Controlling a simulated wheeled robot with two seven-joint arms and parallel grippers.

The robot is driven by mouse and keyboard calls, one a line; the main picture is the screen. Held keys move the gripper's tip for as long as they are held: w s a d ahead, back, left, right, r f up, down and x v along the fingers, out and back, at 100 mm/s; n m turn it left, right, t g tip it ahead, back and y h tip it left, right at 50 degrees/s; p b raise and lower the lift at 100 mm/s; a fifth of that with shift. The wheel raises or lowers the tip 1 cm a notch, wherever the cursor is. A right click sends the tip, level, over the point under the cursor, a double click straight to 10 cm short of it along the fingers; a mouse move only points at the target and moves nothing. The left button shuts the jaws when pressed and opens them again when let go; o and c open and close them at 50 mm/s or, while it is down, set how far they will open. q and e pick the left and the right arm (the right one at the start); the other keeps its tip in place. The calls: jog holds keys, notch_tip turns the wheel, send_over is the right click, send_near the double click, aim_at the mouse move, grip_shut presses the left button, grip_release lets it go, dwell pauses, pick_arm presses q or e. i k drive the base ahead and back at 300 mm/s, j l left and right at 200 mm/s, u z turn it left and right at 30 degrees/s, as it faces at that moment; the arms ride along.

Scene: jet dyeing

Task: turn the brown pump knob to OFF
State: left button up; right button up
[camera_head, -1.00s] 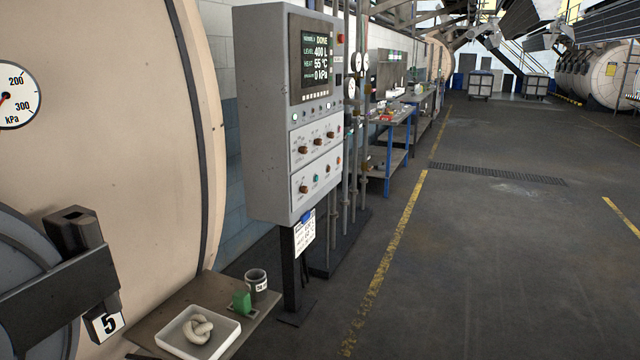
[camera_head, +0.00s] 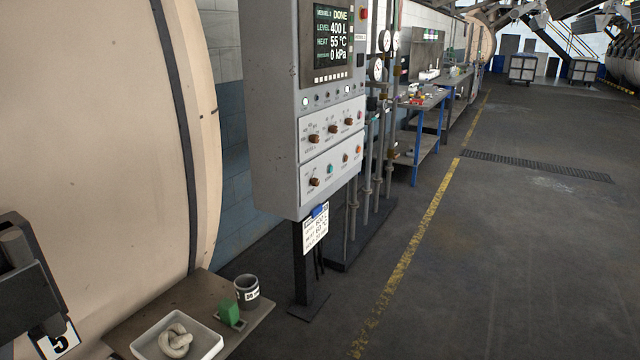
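The grey control cabinet (camera_head: 272,110) stands on a post in the middle of the view. Its upper white plate carries three brown knobs, at left (camera_head: 313,138), middle (camera_head: 333,128) and right (camera_head: 348,121). The screen (camera_head: 332,42) reads DONE, 400 L, 55 °C and 0 kPa. Neither of my grippers is in view.
A side table (camera_head: 190,292) at lower left holds a white tray (camera_head: 148,348) with a pale knotted piece, a green block (camera_head: 230,312) and a grey cup (camera_head: 246,291). A big cream vessel (camera_head: 90,130) fills the left. Open floor (camera_head: 500,270) lies to the right.

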aim_at(314, 181)
jog(key=i+l, duration=0.3)
jog(key=i+l+u, duration=0.1)
jog(key=i+l, duration=0.15)
jog(key=l, duration=0.15)
jog(key=i+l, duration=0.55)
jog(key=l, duration=0.2)
jog(key=i+l+u, duration=0.1)
jog(key=i+l, duration=0.45)
jog(key=l, duration=0.2)
jog(key=i+l+u, duration=0.1)
jog(key=i+l, duration=0.15)
jog(key=l, duration=0.15)
jog(key=i+l, duration=0.25)
jog(key=l, duration=0.15)
